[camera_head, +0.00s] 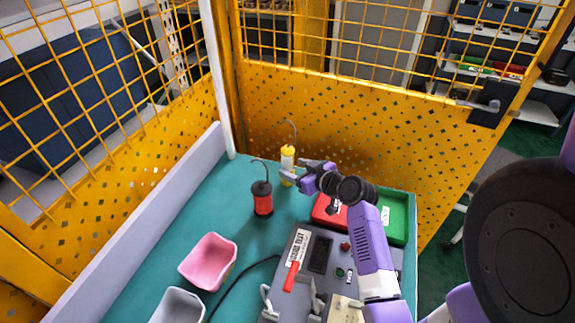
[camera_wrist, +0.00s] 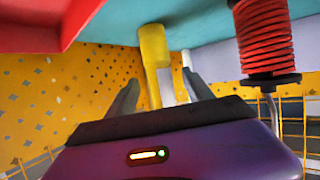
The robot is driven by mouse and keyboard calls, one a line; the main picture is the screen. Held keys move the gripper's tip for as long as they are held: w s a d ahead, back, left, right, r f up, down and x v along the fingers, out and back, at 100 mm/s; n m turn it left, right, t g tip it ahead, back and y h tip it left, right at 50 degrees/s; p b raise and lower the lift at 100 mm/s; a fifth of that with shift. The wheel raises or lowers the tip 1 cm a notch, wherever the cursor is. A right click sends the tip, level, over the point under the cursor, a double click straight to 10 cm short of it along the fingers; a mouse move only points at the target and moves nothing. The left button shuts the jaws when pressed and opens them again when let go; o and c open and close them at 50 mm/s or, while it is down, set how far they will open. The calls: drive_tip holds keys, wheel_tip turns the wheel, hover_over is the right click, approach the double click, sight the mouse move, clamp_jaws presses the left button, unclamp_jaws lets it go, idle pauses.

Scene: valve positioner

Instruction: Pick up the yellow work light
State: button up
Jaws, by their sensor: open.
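The yellow work light (camera_head: 287,155) stands upright near the back of the teal table in the head view. It has a yellow and pale body and a thin curved hook on top. My gripper (camera_head: 294,171) is open at its right side, with the fingers overlapping its lower part in this view. In the wrist view, which looks upside down, the yellow work light (camera_wrist: 153,48) shows between the two spread fingers of my gripper (camera_wrist: 162,90). I cannot tell whether either finger touches it.
A red work light (camera_head: 262,198) with black ends stands to the left and nearer. A red bin (camera_head: 322,208) and a green bin (camera_head: 397,216) are at right. A pink basket (camera_head: 208,262), a grey bin (camera_head: 178,305) and a grey panel (camera_head: 300,273) are in front. Yellow mesh fencing (camera_head: 350,120) stands behind.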

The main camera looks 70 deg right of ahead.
drive_tip(key=x, duration=0.4)
drive_tip(key=shift+p, duration=0.35)
drive_tip(key=shift+c, duration=0.2)
clamp_jaws()
